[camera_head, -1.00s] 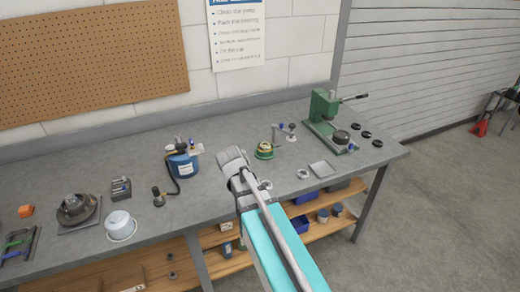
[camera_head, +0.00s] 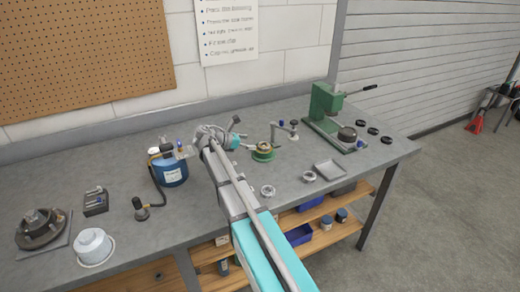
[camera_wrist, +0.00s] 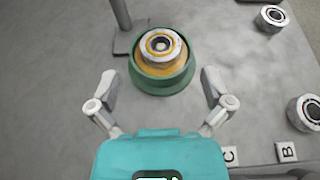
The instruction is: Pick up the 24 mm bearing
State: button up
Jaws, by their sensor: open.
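Two loose metal ring bearings lie on the bench, a left one (camera_head: 267,190) and a right one (camera_head: 309,176). In the wrist view, ring bearings lie at the upper right (camera_wrist: 272,17) and right edge (camera_wrist: 305,112). Another ring (camera_wrist: 160,44) sits on top of a yellow part in a round green holder (camera_wrist: 148,84). No size is readable, so I cannot tell which is the 24 mm bearing. My gripper (camera_wrist: 160,86) is open and empty, its fingers apart on the near side of the green holder. My arm partly hides the gripper in the head view.
Label tiles C (camera_wrist: 230,156) and B (camera_wrist: 286,152) lie at lower right in the wrist view. A small post fixture (camera_head: 284,130) stands behind the green holder (camera_head: 263,152). A grey tray (camera_head: 329,169) and green press (camera_head: 326,108) are right. A blue canister (camera_head: 170,169) is left.

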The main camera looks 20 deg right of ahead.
aim_at(267, 145)
dwell(0.3)
jog(key=shift+b+x, duration=0.45)
jog(key=shift+x, duration=0.55)
jog(key=shift+f, duration=0.1)
jog(key=b+x, duration=0.2)
jog(key=x, duration=0.2)
jog(key=shift+f, duration=0.25)
jog(key=shift+d+f, duration=0.1)
jog(key=shift+d, duration=0.35)
jog(key=c, duration=1.2)
